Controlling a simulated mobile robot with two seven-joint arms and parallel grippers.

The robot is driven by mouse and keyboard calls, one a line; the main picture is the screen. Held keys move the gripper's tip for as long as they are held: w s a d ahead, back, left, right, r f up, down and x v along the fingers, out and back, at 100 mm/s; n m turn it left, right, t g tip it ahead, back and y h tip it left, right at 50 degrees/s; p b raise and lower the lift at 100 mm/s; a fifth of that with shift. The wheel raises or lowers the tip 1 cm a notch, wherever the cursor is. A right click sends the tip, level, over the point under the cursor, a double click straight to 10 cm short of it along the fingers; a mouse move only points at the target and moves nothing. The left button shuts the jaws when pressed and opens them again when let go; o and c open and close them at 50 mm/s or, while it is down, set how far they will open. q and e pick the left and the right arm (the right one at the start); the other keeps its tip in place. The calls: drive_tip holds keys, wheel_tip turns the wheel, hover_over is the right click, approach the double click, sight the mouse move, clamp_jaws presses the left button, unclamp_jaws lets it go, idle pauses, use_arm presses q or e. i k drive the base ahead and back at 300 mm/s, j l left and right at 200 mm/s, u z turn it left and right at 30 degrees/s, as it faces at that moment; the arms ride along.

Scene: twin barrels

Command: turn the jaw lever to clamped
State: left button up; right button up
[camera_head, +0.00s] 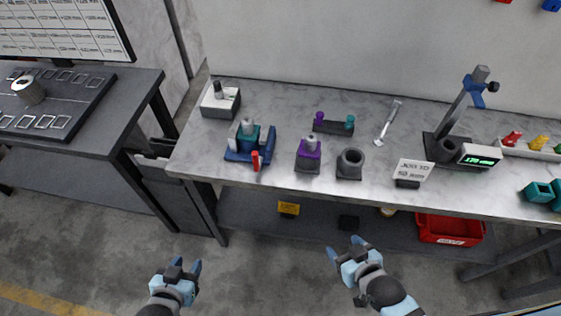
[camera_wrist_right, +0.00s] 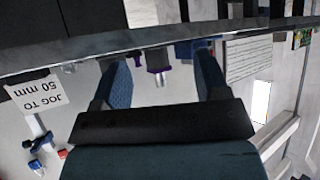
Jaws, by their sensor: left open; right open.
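The jaw lever (camera_head: 256,161) is a small red handle on the front right of a blue vise-like fixture (camera_head: 236,155). The fixture stands near the front left of the grey bench and holds a teal block with a grey cylinder on top. The lever looks upright, but its exact setting is too small to tell. My left gripper (camera_head: 184,268) is open and empty, low in front of the bench, apart from the fixture. My right gripper (camera_head: 347,249) is open and empty, in front of the bench and right of the fixture. Its two fingers also show in the right wrist view (camera_wrist_right: 160,85).
A purple block (camera_head: 308,154) and a dark round holder (camera_head: 350,163) stand right of the fixture. The bench front edge (camera_head: 300,190) lies between my grippers and the fixture.

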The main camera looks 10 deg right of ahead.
sight(257, 160)
drive_tip(key=z, duration=0.35)
drive_tip(key=j+z, duration=0.15)
drive_tip(key=z, duration=0.25)
drive_tip(key=j+z, duration=0.1)
drive_tip(key=z, duration=0.25)
drive_tip(key=j+z, duration=0.4)
drive_tip(key=k+j+z, duration=0.2)
drive_tip(key=j+z, duration=0.2)
drive_tip(key=k+j+z, duration=0.15)
drive_tip(key=j, duration=0.2)
drive_tip(key=k+j+z, duration=0.1)
drive_tip(key=j, duration=0.25)
drive_tip(key=k+j+z, duration=0.15)
drive_tip(key=k+j, duration=0.3)
drive_tip(key=j, duration=0.2)
drive_tip(key=k+j, duration=0.35)
drive_tip(key=j, duration=0.2)
drive_tip(key=k+j, duration=0.3)
drive_tip(key=j, duration=0.2)
drive_tip(key=z, duration=0.05)
